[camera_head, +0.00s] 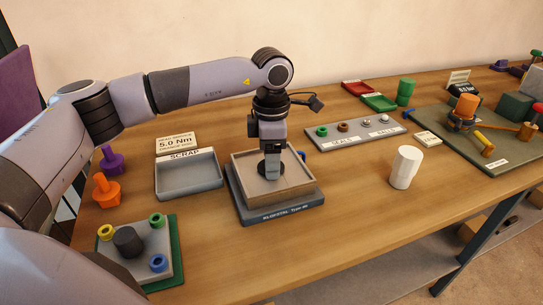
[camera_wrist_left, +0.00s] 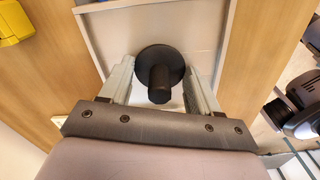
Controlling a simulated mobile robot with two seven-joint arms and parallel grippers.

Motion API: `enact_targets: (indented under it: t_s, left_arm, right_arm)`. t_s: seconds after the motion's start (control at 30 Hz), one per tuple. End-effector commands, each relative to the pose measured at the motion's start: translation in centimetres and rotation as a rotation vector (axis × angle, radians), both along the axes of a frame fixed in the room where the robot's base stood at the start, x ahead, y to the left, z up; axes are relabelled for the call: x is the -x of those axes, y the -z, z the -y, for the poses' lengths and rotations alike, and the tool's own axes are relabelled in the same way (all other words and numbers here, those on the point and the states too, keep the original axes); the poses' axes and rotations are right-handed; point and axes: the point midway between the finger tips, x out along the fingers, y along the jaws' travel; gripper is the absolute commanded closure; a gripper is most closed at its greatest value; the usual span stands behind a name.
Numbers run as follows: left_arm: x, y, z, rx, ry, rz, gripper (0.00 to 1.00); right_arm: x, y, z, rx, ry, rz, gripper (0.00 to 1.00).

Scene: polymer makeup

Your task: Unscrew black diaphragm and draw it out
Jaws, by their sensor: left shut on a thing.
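The black diaphragm (camera_wrist_left: 160,68) is a round disc with a stubby stem, seen inside a pale square box in the left wrist view. In the head view, a little of its dark disc (camera_head: 262,170) shows low in the beige box (camera_head: 302,181). My left gripper (camera_head: 271,173) points down into this box and is shut on the diaphragm. In the left wrist view its two fingers (camera_wrist_left: 157,78) stand on either side of it. Whether the disc touches the box floor cannot be told. My right gripper is not in view.
The box stands on a dark labelled base (camera_head: 282,213). An empty grey SCRAP tray (camera_head: 190,187) lies to its left. A plate with coloured rings (camera_head: 163,245) is front left. A white cup (camera_head: 405,167) and seals-and-balls tray (camera_head: 361,141) stand right. The front middle table is clear.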

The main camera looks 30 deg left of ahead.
Motion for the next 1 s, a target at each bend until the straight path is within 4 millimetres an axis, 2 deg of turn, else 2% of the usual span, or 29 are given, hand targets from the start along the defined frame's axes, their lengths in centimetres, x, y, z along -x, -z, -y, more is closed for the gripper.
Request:
enact_targets:
  t_s: [0.2, 0.5, 0.73, 0.97, 1.0]
  left_arm:
    - [0.02, -0.04, -0.06, -0.001, -0.135, -0.002, 0.69]
    - [0.02, -0.03, -0.06, -0.001, -0.153, -0.002, 0.69]
    - [0.01, -0.03, -0.07, -0.001, -0.291, -0.002, 0.69]
    - [0.0, -0.01, -0.07, -0.002, -0.308, -0.001, 0.69]
    - [0.0, -0.01, -0.07, -0.002, -0.308, -0.001, 0.32]
  right_arm:
    - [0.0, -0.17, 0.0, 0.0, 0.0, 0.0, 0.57]
    - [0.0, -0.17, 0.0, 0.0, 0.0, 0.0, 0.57]
    - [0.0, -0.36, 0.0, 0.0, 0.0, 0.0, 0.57]
    - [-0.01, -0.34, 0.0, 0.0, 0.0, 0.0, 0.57]
    - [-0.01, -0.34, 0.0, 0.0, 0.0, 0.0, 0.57]
